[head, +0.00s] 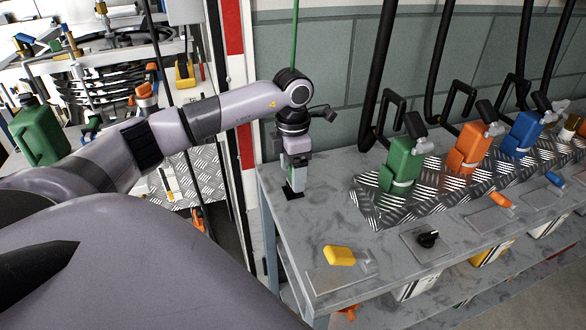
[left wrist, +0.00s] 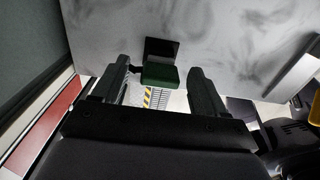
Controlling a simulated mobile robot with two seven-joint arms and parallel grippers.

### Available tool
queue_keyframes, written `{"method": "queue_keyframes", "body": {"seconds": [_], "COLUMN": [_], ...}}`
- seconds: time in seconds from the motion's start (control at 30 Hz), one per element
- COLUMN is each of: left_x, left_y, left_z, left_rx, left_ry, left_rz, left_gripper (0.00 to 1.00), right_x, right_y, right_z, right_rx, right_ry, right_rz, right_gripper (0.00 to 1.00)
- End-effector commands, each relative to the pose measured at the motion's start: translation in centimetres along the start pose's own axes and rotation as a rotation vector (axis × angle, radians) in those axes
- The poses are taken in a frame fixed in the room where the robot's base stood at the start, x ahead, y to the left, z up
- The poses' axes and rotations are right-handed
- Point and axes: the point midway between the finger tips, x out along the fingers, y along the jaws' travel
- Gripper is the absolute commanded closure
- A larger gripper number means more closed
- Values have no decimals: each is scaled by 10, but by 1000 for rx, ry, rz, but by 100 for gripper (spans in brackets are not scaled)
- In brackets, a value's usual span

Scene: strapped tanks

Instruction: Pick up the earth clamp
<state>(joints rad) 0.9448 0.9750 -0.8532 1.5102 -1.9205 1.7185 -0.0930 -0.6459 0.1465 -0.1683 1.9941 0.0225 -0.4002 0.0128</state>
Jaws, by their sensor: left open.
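What I take to be the earth clamp is a small dark green block (left wrist: 160,75) in the left wrist view. It lies beside a black square (left wrist: 162,47) on the grey table. My left gripper (left wrist: 160,84) is open, with one finger on each side of the block and visible gaps. The clamp is largely hidden by the gripper there. My right gripper is not in view.
Green (head: 403,166), orange (head: 468,150) and blue (head: 523,134) tanks stand strapped on a metal tread plate (head: 375,212) to the right. A tiled wall (head: 330,70) stands behind.

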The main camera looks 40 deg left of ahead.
Motion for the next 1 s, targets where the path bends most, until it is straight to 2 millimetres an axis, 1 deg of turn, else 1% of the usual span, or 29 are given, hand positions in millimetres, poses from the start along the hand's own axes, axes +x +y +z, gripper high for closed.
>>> {"method": "queue_keyframes", "body": {"seconds": [0.1,0.13,0.17,0.2,0.27,0.3,0.6,0.77,0.87,0.97,1.0], "left_x": [0,0,0,0,0,0,-2,-11,-24,-44,-54], "left_y": [0,0,0,0,0,0,0,0,0,0,0], "left_z": [0,0,0,0,0,0,0,1,1,2,2], "left_rx": [0,0,0,0,0,0,0,-1,-1,0,0], "left_ry": [0,0,0,0,0,0,-1,-3,-5,-6,-7], "left_rz": [0,0,0,0,0,0,0,1,1,2,3], "left_gripper": [28,34,44,57,76,90,90,90,90,90,90], "right_x": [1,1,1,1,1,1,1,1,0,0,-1], "right_y": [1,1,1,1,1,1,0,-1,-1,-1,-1], "right_z": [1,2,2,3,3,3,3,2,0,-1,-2], "right_rx": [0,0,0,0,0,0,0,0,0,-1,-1], "right_ry": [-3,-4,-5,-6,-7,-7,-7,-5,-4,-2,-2], "right_rz": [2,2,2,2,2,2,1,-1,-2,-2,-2], "right_gripper": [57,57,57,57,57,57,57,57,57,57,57]}}
